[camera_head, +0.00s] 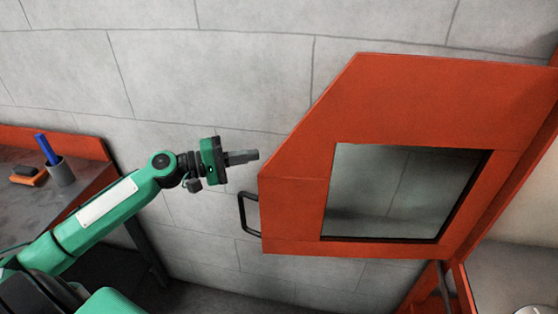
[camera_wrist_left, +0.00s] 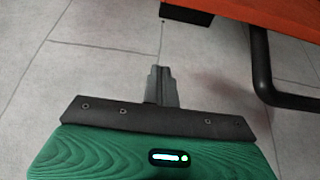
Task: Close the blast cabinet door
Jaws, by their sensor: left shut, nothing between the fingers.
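The blast cabinet door (camera_head: 300,210) is an orange-red panel with a dark-framed window (camera_head: 400,190). It stands swung open from the cabinet (camera_head: 525,190) at the right of the head view. A black bar handle (camera_head: 246,214) sits on the door's left edge; it also shows in the left wrist view (camera_wrist_left: 262,75). The door's edge (camera_wrist_left: 270,12) shows at the top right there. My left gripper (camera_head: 258,155) is shut and empty, just left of the door's edge and above the handle. Its closed fingers also show in the left wrist view (camera_wrist_left: 161,72). My right gripper is not in view.
A grey block wall (camera_head: 230,80) is behind. Floor shows below the door.

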